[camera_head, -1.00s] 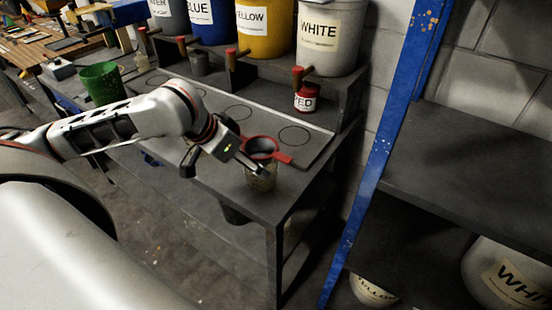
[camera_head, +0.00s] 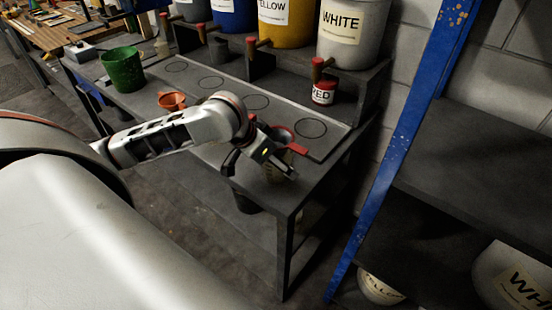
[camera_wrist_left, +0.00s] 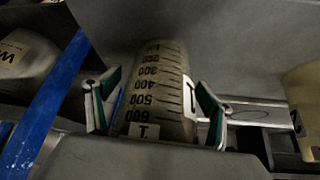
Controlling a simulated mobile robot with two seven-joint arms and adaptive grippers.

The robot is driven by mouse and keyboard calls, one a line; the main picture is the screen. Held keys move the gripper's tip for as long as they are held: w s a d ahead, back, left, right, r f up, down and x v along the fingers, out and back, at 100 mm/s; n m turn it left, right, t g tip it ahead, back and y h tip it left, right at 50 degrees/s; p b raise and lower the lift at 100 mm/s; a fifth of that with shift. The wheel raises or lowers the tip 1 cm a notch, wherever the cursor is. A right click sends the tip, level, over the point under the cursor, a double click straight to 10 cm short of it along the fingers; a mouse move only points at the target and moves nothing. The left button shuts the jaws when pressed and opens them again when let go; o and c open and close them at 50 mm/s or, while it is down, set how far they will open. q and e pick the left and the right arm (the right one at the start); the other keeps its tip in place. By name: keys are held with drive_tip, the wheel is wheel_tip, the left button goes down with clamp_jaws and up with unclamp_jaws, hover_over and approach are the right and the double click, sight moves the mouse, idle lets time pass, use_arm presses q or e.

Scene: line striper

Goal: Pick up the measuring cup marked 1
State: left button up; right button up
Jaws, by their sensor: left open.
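The measuring cup marked 1 (camera_wrist_left: 157,90) is clear and pale, with a printed scale and a white label. In the left wrist view it stands between the two fingers of my left gripper (camera_wrist_left: 155,112). The fingers are open, one on each side, with visible gaps to the cup. In the head view the cup (camera_head: 272,174) is at the front right of the bench, partly hidden by my left gripper (camera_head: 268,168). A red funnel-like piece (camera_head: 300,150) with a handle appears over or just behind the cup; I cannot tell which. My right gripper is not in view.
The dark bench (camera_head: 325,178) holds a green bucket (camera_head: 122,70), an orange funnel (camera_head: 172,101) and a small red-labelled pot (camera_head: 323,93). Large paint buckets with taps stand behind, including white (camera_head: 352,40). A blue post (camera_head: 400,140) and shelves stand at right.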

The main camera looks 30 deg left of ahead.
use_arm(q)
drive_tip(key=c, duration=1.2)
drive_tip(key=shift+r, duration=0.2)
